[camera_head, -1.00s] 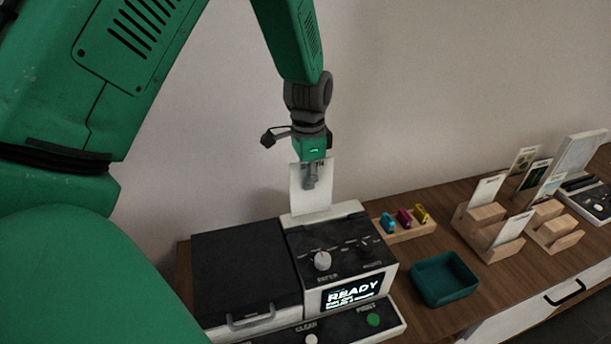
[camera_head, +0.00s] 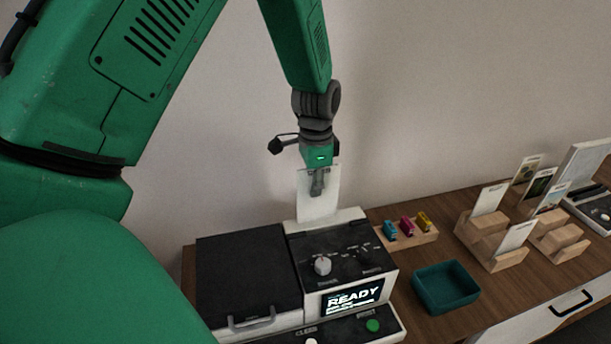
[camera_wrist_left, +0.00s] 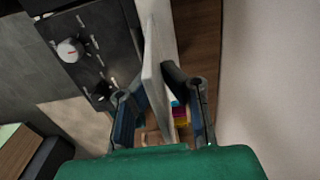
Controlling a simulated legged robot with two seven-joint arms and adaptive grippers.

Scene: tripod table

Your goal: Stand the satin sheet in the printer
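A white sheet (camera_head: 318,205) hangs upright behind the printer's control panel, its lower edge at the white rear strip of the printer (camera_head: 335,265). I cannot tell whether the edge is in a slot. My left gripper (camera_head: 317,188) is shut on the upper part of the sheet. In the left wrist view the sheet (camera_wrist_left: 155,75) stands edge-on between the two fingers of the left gripper (camera_wrist_left: 163,85). The printer's display reads READY. My right gripper is not in view.
A wooden block with small blue, magenta and yellow cartridges (camera_head: 408,228) stands right of the printer. A teal tray (camera_head: 446,288) lies in front of it. Wooden stands (camera_head: 492,240) with several cards are farther right, beside another device (camera_head: 592,205).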

